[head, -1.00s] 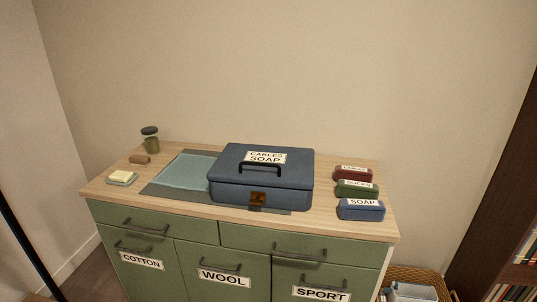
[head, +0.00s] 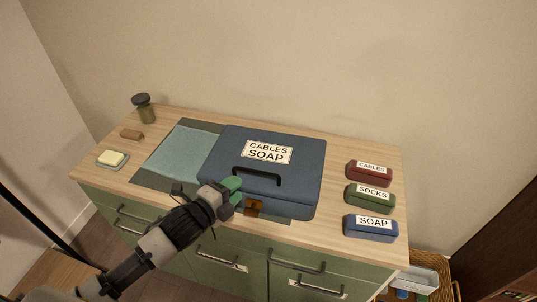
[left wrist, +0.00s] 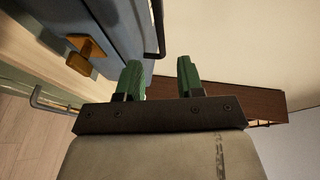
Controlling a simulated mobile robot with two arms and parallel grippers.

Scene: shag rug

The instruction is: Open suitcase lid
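The blue suitcase (head: 300,158) lies shut on the wooden cabinet top, with a "CABLES SOAP" label and a dark handle (head: 257,177) on its lid. A brass latch (head: 254,208) sits on its front face; the latch also shows at the upper left in the left wrist view (left wrist: 88,53). My left gripper (head: 236,191) has green fingertips and is in front of the suitcase, just left of the latch. In the left wrist view its fingers (left wrist: 160,78) are apart with nothing between them. My right gripper is in neither view.
Red, green and blue labelled boxes (head: 371,196) stand right of the suitcase. A teal cloth (head: 180,155) on a grey mat lies to its left. A soap dish (head: 113,160), brown block (head: 132,134) and jar (head: 144,108) are at the far left.

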